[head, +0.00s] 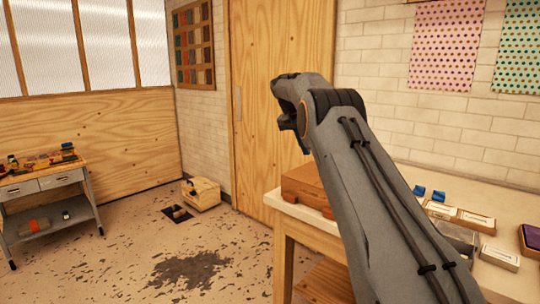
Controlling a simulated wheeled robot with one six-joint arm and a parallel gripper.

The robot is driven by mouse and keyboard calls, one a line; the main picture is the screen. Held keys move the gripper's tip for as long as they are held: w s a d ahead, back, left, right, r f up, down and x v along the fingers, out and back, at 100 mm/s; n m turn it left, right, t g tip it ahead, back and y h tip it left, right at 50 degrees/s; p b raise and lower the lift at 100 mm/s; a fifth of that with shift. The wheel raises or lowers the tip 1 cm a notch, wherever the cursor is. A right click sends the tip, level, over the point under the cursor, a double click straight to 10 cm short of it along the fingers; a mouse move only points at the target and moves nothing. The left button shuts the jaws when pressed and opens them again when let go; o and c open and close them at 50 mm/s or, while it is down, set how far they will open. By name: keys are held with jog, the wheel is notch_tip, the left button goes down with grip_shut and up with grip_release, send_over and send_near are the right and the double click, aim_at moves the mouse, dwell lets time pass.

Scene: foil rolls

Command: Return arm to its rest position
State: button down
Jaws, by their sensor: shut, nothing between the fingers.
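My grey arm rises from the lower right to a joint in the upper middle, in front of the wooden door. Beyond that joint, the wrist end bends left and down. My gripper (291,122) shows as a small dark part below it, partly hidden by the arm. It is shut with nothing in it, and stands clear in the air, left of and above the wooden box (306,184) on the workbench. No foil roll can be made out clearly.
The white-topped workbench (404,178) holds blue items (428,193), small boxes (475,221) and a purple-lined tray (533,239). A tool cart (45,184) stands at left. A wooden crate (201,194) and a dark mat (177,214) are on the floor. The middle floor is open.

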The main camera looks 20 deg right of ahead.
jog(key=s+a+f+n+y, duration=0.2)
jog(key=s+a+f+n, duration=0.15)
jog(key=s+a, duration=0.45)
jog(key=s+a+f+n+y, duration=0.15)
jog(key=s+a+f, duration=0.3)
jog(key=s, duration=0.75)
jog(key=s+a+f+n, duration=0.1)
jog(key=s+a+f, duration=0.2)
jog(key=s, duration=1.2)
jog(key=s+a+f+n+g+y, duration=0.1)
jog(key=s+a+f, duration=0.3)
jog(key=s, duration=1.1)
jog(key=shift+f+n, duration=0.7)
jog(key=shift+f, duration=0.25)
